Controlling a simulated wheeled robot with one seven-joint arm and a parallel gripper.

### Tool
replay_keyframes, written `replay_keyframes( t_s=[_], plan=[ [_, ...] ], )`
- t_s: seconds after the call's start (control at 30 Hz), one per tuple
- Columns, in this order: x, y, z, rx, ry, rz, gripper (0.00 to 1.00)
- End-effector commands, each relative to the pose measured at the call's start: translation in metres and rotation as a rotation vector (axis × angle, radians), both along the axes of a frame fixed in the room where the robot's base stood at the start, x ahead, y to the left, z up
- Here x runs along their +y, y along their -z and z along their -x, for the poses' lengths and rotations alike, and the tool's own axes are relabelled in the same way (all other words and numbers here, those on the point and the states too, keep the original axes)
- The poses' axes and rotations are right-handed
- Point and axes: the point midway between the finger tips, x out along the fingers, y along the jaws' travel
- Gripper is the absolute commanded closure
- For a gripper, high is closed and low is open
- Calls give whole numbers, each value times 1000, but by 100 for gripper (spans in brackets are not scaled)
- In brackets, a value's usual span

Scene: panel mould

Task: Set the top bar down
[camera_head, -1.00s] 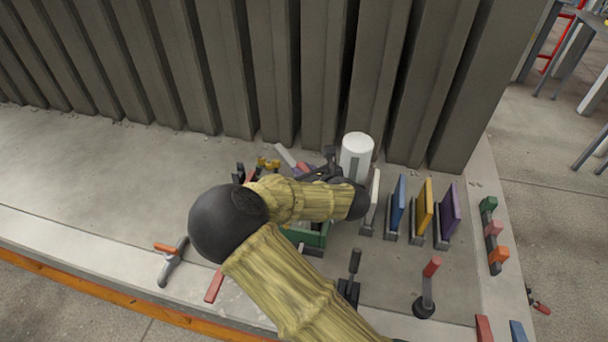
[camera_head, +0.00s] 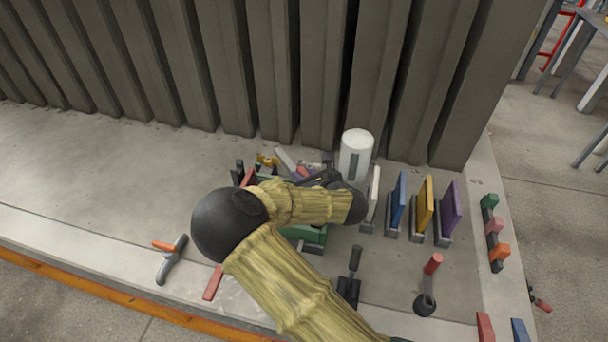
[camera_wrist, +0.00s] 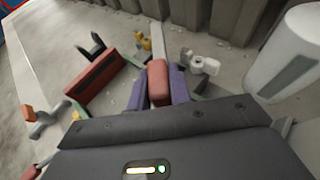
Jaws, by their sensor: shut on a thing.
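My gripper (camera_wrist: 158,88) is shut on a red bar (camera_wrist: 158,80), which sits between its two purple-grey fingers in the wrist view. The bar points away from the wrist, over the green-edged mould. Whether its underside touches anything is hidden. Another red bar (camera_wrist: 97,80) lies along the left side of the mould in the wrist view. The green mould (camera_head: 303,235) shows in the head view, mostly covered by my arm. In that view my forearm also hides much of the gripper.
A white cylinder (camera_head: 355,155) stands just right of the gripper. White, blue (camera_head: 398,202), yellow (camera_head: 425,205) and purple (camera_head: 450,208) panels stand upright further right. A ribbed wall rises behind. An orange-handled tool (camera_head: 171,258) lies at left. The slab further left is clear.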

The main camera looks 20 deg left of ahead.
Motion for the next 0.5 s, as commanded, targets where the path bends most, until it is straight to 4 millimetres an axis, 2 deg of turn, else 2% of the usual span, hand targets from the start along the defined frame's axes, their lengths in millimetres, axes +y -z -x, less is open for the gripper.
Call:
replay_keyframes(
  t_s=[0.03, 0.13, 0.5],
  plan=[
    [0, -1, 0, 0, 0, 0, 76],
    [0, -1, 0, 0, 0, 0, 58],
    [0, -4, 0, -1, 0, -1, 58]
  ],
)
